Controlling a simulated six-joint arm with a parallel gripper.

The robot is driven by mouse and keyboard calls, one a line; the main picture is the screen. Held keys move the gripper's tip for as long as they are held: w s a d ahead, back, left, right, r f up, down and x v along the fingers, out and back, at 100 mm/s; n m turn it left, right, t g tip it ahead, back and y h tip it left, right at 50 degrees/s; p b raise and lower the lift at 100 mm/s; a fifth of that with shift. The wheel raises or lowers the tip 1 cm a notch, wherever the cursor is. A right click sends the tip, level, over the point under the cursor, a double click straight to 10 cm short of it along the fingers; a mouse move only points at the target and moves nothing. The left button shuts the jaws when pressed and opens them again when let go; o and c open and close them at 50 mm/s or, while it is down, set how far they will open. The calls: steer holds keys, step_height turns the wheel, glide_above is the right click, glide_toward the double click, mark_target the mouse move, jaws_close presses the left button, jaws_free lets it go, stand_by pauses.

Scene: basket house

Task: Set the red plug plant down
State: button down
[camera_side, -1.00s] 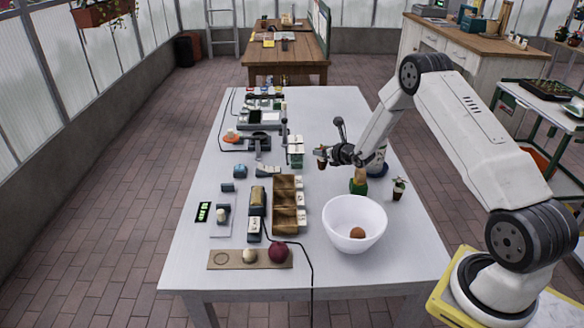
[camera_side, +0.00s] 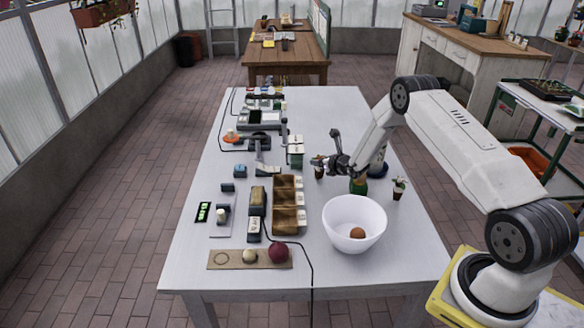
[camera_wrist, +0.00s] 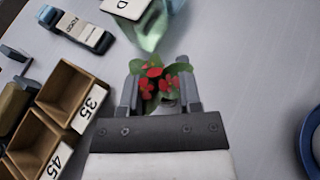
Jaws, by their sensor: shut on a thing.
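The red plug plant shows red flowers and green leaves (camera_wrist: 158,82) between my gripper's fingers in the wrist view. In the side view the small plant (camera_side: 319,171) is at the tip of my gripper (camera_side: 322,164), its pot low over the white table (camera_side: 330,130). My gripper (camera_wrist: 160,95) is shut on it. The pot is hidden in the wrist view, and I cannot tell whether its base touches the table. A second potted plant (camera_side: 399,189) with pale leaves stands to the right.
A wooden compartment box (camera_side: 287,208) with numbered labels is left of the gripper; it also shows in the wrist view (camera_wrist: 62,112). A white bowl (camera_side: 340,228) with a brown ball is in front.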

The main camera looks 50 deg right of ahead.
steer(key=shift+f, duration=0.1)
steer(key=shift+c, duration=1.4)
jaws_free()
steer(key=shift+s, duration=0.1)
steer(key=v, duration=1.2)
